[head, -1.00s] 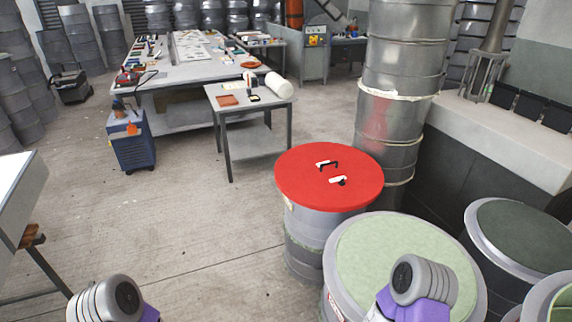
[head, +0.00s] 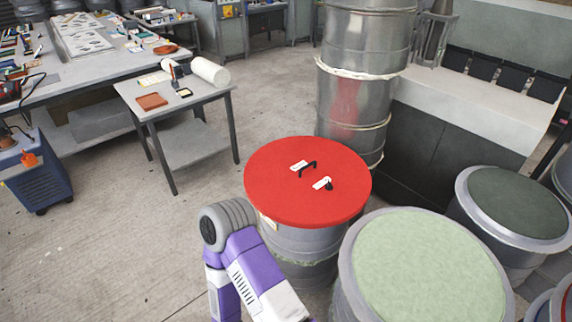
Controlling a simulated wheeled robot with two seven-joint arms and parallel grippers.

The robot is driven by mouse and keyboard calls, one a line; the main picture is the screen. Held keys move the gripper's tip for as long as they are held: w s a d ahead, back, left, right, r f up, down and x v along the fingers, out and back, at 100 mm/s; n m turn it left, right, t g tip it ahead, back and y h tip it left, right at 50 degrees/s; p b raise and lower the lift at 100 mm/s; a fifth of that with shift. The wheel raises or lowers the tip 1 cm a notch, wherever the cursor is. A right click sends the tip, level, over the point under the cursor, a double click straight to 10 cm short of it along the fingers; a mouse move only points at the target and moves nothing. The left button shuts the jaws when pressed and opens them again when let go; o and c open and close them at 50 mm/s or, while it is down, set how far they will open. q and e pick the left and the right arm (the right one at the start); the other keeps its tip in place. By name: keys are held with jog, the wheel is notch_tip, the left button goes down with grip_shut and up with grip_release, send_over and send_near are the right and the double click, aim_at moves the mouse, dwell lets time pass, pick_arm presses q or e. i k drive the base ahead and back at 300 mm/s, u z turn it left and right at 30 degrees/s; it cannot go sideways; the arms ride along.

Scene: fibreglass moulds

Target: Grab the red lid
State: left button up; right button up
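The red lid (head: 290,205) is a flat round disc lying on top of a grey metal drum (head: 295,245), in the middle of the head view. A purple and grey bent link of one of my arms shows in front of the drum, at the lid's lower left. Neither of my grippers is in view, and nothing holds the lid.
A drum with a pale green top (head: 430,270) stands close at the lid's right, and a dark-topped drum (head: 520,205) is further right. Tall stacked metal drums (head: 355,95) rise behind the lid. A small grey table (head: 205,95) stands back left.

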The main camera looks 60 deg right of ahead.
aim_at(285, 179)
jog(key=z, duration=0.75)
jog(key=i, duration=1)
jog(key=z, duration=1)
